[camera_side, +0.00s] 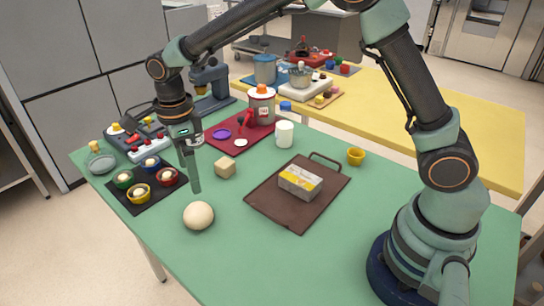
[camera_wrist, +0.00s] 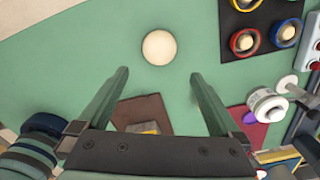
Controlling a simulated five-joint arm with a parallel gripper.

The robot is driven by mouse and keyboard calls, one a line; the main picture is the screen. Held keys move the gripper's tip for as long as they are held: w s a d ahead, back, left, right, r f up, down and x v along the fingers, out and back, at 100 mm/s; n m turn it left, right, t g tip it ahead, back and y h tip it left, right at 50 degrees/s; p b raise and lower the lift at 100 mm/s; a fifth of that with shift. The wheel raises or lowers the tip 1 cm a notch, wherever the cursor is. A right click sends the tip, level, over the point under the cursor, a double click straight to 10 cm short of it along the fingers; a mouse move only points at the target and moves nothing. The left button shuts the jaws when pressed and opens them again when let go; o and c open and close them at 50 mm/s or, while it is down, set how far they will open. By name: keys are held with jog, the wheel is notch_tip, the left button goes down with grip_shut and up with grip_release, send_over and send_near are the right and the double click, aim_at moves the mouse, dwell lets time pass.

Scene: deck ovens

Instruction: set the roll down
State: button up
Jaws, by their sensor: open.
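The roll (camera_side: 198,215), a pale round ball, rests on the green table (camera_side: 300,245) near its front left edge. In the wrist view the roll (camera_wrist: 159,47) shows just beyond the fingertips, centred between them and touching neither. My gripper (camera_side: 190,177) is open and empty, pointing down above the table, behind the roll in the side view. Both fingers of my gripper (camera_wrist: 160,74) show spread wide in the wrist view.
A black mat (camera_side: 165,197) with several coloured cups lies to the left. A brown tray (camera_side: 275,211) holds a yellow-and-grey carton (camera_side: 300,182).

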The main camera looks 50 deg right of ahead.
jog(key=s+d+r+n+t, duration=0.3)
jog(key=s+d+r+n, duration=0.3)
jog(key=d+r+n, duration=0.45)
jog(key=s+d+r+n+t, duration=0.1)
jog(key=s+d+n+t, duration=0.1)
jog(key=s+d+n, duration=0.4)
jog(key=s+n, duration=0.3)
jog(key=n, duration=0.2)
jog(key=shift+s+d+r+n+t, duration=0.15)
jog(key=shift+s+d+n+t, duration=0.1)
jog(key=shift+d+n+t, duration=0.1)
